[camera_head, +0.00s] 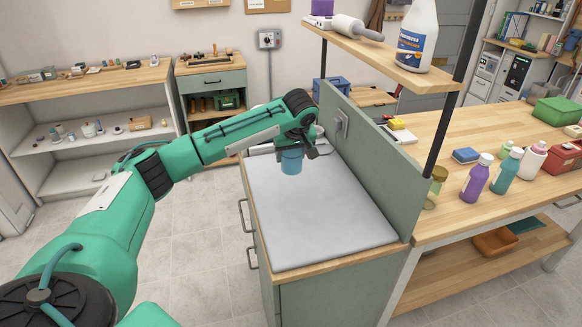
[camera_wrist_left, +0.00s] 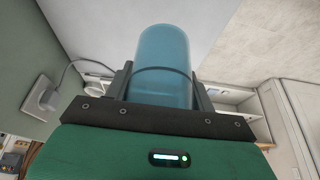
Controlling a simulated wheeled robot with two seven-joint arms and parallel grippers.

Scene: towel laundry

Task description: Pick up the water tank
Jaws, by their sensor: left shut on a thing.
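The water tank is a translucent blue cylinder (camera_head: 291,162), seen in the head view below my left gripper (camera_head: 294,143) at the far end of the grey-topped cabinet. In the left wrist view the tank (camera_wrist_left: 164,65) fills the space between the two dark fingers of my left gripper (camera_wrist_left: 162,88). The gripper is shut on it. I cannot tell for sure whether the tank touches the surface below. My right gripper is not in view.
The grey cabinet top (camera_head: 315,210) is clear toward its near end. A green panel (camera_head: 375,165) with a wall socket (camera_head: 342,124) stands along its right side. A wooden workbench (camera_head: 450,150) with several bottles is further right, under a shelf (camera_head: 385,60).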

